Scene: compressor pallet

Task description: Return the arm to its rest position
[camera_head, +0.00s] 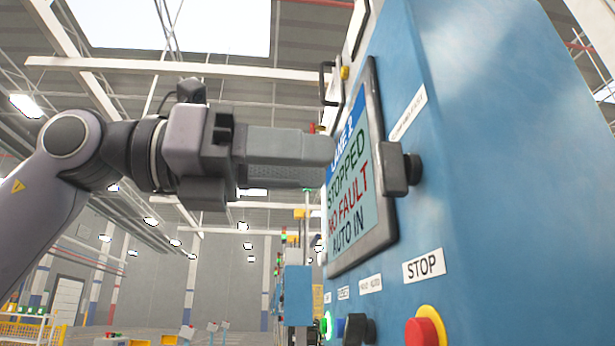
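My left arm comes in from the left, and its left gripper (332,160) points right, toward the screen on the blue cabinet. The fingertips overlap the left edge of the screen in the picture. I cannot tell whether they touch it. The two grey fingers lie close together, one partly covering the other, so the gap between them is unclear. I see nothing held. My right gripper is not in view.
The blue cabinet (480,200) fills the right side. Its screen (352,190) reads "STOPPED", "NO FAULT", "AUTO IN". Below are a red stop button (422,332), a black selector switch (357,329) and a lit green button (328,325). Space left of the cabinet looks open.

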